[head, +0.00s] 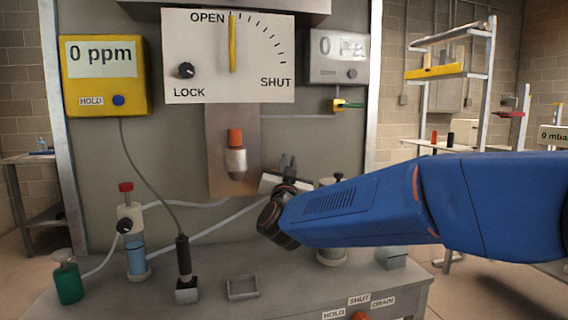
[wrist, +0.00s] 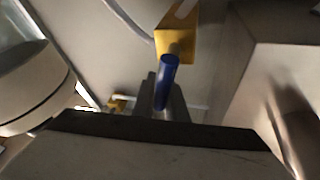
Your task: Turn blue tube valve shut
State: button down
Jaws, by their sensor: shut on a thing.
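The blue tube valve shows in the wrist view as a blue rod-like handle (wrist: 167,78) on a yellow block (wrist: 178,28). My gripper (wrist: 163,98) has its fingers around the lower end of the blue handle, shut on it. In the head view my gripper (head: 287,161) is at the panel, just right of the metal fitting with the orange top. The blue handle and its block cannot be made out in the head view, where my wrist and arm cover that area.
A dial plate (head: 228,56) marked OPEN, SHUT and LOCK hangs above, its yellow pointer at OPEN. A small yellow valve with a green handle (head: 352,105) sits right. The bench below holds a blue-liquid cylinder (head: 136,258), a green bottle (head: 69,284) and a small tray (head: 242,294).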

jog(key=w+d+f+m+g+h, duration=0.1)
jog(key=d+f+m+g, duration=0.3)
jog(key=m, duration=1)
jog(key=shift+f+m+g+h, duration=0.3)
jog(key=shift+f+m+g, duration=0.1)
jog(key=shift+f+g, duration=0.75)
jog(key=shift+f, duration=0.2)
jog(key=c, duration=1.8)
grip_release()
jog(key=shift+o, duration=0.2)
jog(key=v, duration=1.7)
jog(key=shift+s+f, duration=0.2)
jog(key=shift+f, duration=0.05)
